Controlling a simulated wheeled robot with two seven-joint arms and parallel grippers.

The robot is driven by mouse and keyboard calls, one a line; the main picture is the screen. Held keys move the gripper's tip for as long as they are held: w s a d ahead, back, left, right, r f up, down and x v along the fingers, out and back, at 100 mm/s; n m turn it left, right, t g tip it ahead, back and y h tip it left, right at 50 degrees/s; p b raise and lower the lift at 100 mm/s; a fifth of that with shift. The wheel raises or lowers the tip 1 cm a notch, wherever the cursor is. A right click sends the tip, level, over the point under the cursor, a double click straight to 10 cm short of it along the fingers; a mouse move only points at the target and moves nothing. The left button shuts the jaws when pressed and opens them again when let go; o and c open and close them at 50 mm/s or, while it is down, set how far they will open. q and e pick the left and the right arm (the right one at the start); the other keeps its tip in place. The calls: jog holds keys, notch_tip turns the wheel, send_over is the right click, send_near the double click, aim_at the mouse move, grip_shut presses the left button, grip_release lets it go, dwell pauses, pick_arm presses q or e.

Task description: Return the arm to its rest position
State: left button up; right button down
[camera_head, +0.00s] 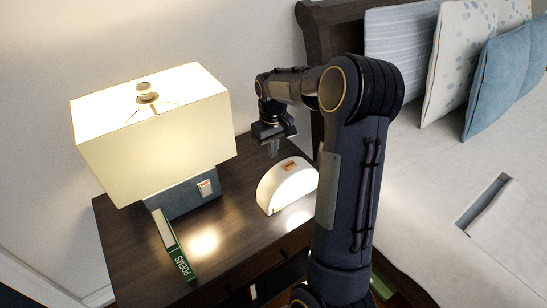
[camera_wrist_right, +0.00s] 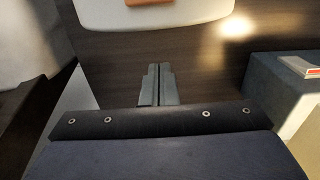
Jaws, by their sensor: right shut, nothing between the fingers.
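My right arm rises from the bottom of the head view and bends over the nightstand. My right gripper (camera_head: 273,148) points down above the nightstand's back part, behind a white half-round lamp or clock (camera_head: 287,186). Its fingers (camera_wrist_right: 156,85) are shut together with nothing between them in the wrist view. The white half-round object stands upright and apart from the fingers; its edge also shows at the top of the wrist view (camera_wrist_right: 190,12). My left gripper is not in view.
A lit table lamp (camera_head: 160,130) with a grey base stands on the dark nightstand (camera_head: 130,250). A bed (camera_head: 440,210) with pillows (camera_head: 500,75) is at right. The wall is close behind.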

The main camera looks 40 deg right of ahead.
jog(key=shift+w+r, duration=0.15)
jog(key=shift+r, duration=2.15)
jog(key=s+a+r+t+y+p, duration=0.25)
jog(key=s+a+r+p, duration=0.25)
jog(key=s+a+r, duration=0.55)
jog(key=s+a+t+y+p, duration=0.1)
jog(key=s+a+t+p, duration=0.2)
jog(key=s+a, duration=0.8)
jog(key=shift+s+r, duration=0.35)
jog(key=shift+s, duration=0.3)
jog(key=shift+a, duration=0.1)
